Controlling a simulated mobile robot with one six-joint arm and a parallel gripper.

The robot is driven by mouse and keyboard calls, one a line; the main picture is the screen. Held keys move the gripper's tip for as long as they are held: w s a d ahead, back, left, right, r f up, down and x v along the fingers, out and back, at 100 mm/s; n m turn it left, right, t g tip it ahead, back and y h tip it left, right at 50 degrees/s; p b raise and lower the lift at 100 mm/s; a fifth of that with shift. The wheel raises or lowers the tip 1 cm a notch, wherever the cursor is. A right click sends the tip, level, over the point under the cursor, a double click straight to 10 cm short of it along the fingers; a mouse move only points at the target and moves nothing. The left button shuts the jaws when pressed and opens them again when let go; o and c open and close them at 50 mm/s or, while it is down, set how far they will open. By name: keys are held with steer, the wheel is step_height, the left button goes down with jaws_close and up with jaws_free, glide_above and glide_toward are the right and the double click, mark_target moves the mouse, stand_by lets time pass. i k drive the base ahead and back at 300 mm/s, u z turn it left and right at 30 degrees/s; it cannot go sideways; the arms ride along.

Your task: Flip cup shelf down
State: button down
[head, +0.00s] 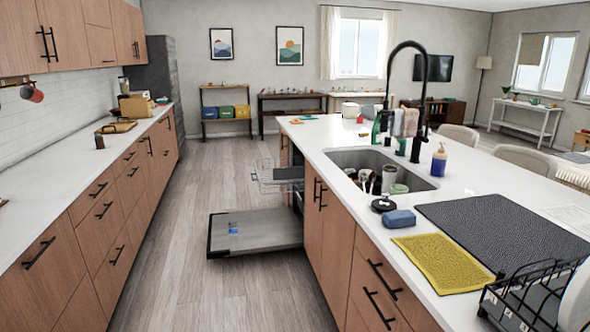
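The dishwasher's open door (250,236) lies flat, low over the aisle floor, at the left side of the island. A wire rack (270,185) is pulled out above it, sticking out from the island front. Thin wire shapes rise at the rack's left end, but they are too small and faint to tell whether a cup shelf there is up or down. My gripper is not in view.
The aisle floor (185,270) between the island and left cabinets is clear before the door.

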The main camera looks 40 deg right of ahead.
mark_target(290, 172)
steer(key=z, duration=0.45)
steer(key=i, duration=1.65)
steer(key=z, duration=0.35)
steer(key=i, duration=2.1)
steer(key=z, duration=0.05)
